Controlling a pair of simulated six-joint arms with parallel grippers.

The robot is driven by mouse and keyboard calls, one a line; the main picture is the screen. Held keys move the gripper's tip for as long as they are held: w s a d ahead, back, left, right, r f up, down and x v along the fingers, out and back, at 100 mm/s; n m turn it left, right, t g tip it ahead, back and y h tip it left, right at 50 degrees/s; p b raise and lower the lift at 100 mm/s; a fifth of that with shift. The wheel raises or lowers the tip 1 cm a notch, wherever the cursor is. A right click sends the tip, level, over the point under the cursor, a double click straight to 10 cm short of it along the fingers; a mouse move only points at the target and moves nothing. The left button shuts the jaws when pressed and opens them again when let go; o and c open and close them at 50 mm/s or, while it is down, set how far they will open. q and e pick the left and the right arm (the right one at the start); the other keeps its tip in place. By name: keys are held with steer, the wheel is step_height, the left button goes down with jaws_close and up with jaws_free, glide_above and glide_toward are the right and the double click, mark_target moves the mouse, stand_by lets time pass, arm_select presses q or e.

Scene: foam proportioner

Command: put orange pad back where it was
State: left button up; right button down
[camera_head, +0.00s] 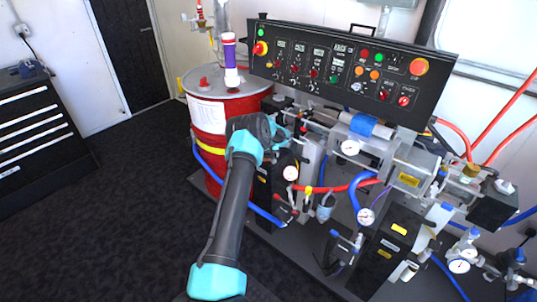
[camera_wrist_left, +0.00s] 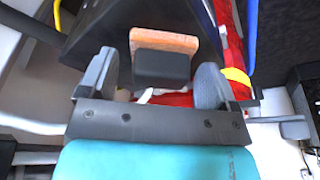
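In the left wrist view, the orange pad (camera_wrist_left: 163,40) shows as a flat orange-brown piece at the upper middle. A dark block (camera_wrist_left: 161,68) covers its lower side. My left gripper (camera_wrist_left: 158,62) has its two grey fingers spread wide, with the dark block between them. The pad lies ahead of the fingertips; I cannot tell whether anything touches a finger. In the head view, my left gripper (camera_head: 278,138) is in front of the machine, beside the drum, its fingers mostly hidden by my wrist. The pad cannot be made out there. My right gripper is not seen.
A red drum (camera_head: 216,115) stands left of the gripper. The control panel (camera_head: 345,72) rises behind it. Hoses, gauges and valves crowd the right, including a blue hose (camera_head: 358,197). A black drawer cabinet (camera_head: 38,130) stands far left. The dark floor (camera_head: 100,235) is clear.

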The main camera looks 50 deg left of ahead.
arm_select(q)
steer(key=shift+o, duration=0.2)
steer(key=shift+r, duration=0.1)
steer(key=v, duration=1.2)
steer(key=shift+d, duration=0.15)
stand_by(0.4)
steer(key=s+d+f+m+h, duration=0.2)
steer(key=d+f, duration=0.3)
steer(key=d, duration=0.6)
steer(key=s+d+f+m+h, duration=0.15)
steer(key=d+f, duration=0.35)
steer(key=d, duration=0.5)
steer(key=s+d+f+m+h, duration=0.1)
steer(key=s+d+f+m, duration=0.3)
steer(key=d, duration=0.7)
steer(key=s+d+f+g+h, duration=0.1)
steer(key=s+d+f, duration=0.1)
steer(key=s+d, duration=1.5)
steer(key=s, duration=0.3)
steer(key=shift+m, duration=0.35)
steer(key=shift+f+h, duration=0.15)
steer(key=shift+h, duration=0.1)
